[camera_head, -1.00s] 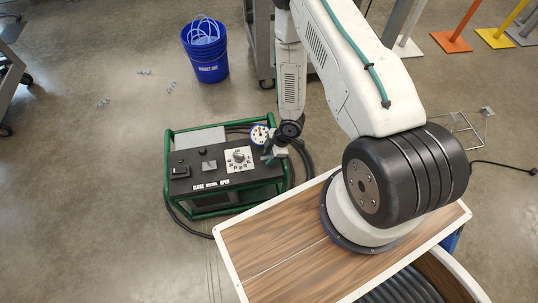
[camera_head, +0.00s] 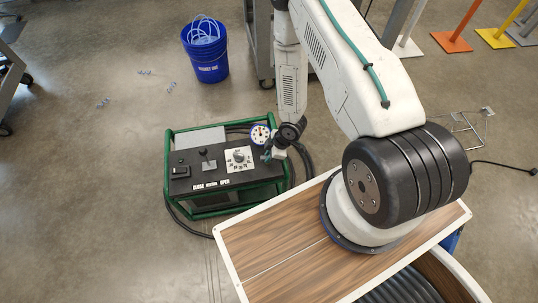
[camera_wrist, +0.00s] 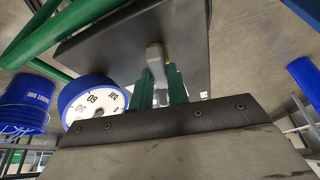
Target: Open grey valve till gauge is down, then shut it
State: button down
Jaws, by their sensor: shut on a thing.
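The grey valve handle (camera_wrist: 155,58) shows in the wrist view at the side of the dark control unit. My gripper (camera_wrist: 160,82) is shut on it, with a green finger on either side; the fingers hide its lower part. In the head view my gripper (camera_head: 267,154) is at the right end of the unit, and the valve is too small to make out. The blue-rimmed gauge (camera_head: 260,134) stands beside it. The wrist view shows part of the gauge's white face (camera_wrist: 95,102), upside down. I cannot read where its needle points.
The control unit (camera_head: 198,186) sits in a green frame, with a lever, a dial plate (camera_head: 239,158) and black hoses (camera_head: 303,160) around it. A blue bucket (camera_head: 206,58) stands behind. The wood-topped cart (camera_head: 270,246) is in front.

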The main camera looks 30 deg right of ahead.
jog(key=m+t+h, duration=0.1)
jog(key=m, duration=0.3)
jog(key=shift+s+a+m, duration=0.1)
jog(key=shift+m, duration=0.2)
jog(key=m+t+h, duration=0.1)
jog(key=m, duration=0.2)
jog(key=shift+a+m, duration=0.1)
jog(key=shift+m, duration=0.2)
jog(key=m+h, duration=0.1)
jog(key=m, duration=0.2)
jog(key=shift+a+m+t, duration=0.1)
jog(key=shift+m+t, duration=0.2)
jog(key=shift+t, duration=0.1)
jog(key=shift+m+h, duration=1)
jog(key=shift+m, duration=0.9)
jog(key=c, duration=1.4)
grip_release()
jog(key=shift+o, duration=0.2)
